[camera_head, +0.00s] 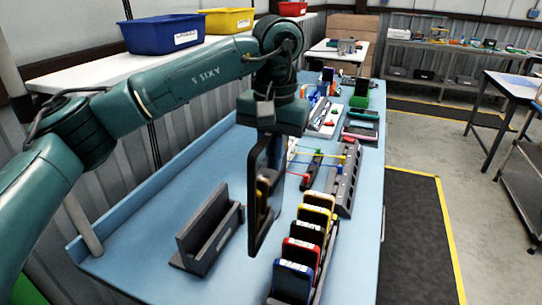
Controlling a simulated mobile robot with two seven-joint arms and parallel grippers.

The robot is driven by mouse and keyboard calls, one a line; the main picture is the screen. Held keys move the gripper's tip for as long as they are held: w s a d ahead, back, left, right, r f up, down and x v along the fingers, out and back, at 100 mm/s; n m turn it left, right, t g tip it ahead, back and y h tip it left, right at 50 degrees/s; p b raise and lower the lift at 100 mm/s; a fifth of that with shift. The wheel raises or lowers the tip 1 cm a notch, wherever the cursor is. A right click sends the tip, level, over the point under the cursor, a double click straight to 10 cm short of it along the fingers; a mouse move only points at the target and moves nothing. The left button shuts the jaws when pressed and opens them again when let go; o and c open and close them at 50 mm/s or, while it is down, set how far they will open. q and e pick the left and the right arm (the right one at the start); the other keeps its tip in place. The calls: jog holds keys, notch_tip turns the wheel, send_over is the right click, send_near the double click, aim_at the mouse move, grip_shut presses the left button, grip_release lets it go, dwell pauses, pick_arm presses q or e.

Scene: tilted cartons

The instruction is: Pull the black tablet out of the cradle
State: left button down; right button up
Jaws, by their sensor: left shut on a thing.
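My left gripper (270,140) points down above the blue table and is shut on the black tablet (262,205). The tablet hangs upright below the gripper, and one of my fingers seems to reflect in its glossy face. The dark grey cradle (208,232) stands on the table to the left of the tablet, with a label on its front. Its slot looks empty, and the tablet is apart from it. My right gripper is not in view.
A rack (326,262) of several colored devices stands just right of the tablet. Behind it is a grey strip holder (346,180) with colored cables. Blue (162,34) and yellow (228,21) bins sit on the white shelf behind. The table's left front is clear.

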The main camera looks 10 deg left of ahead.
pick_arm(q)
jog(key=shift+r, duration=3.45)
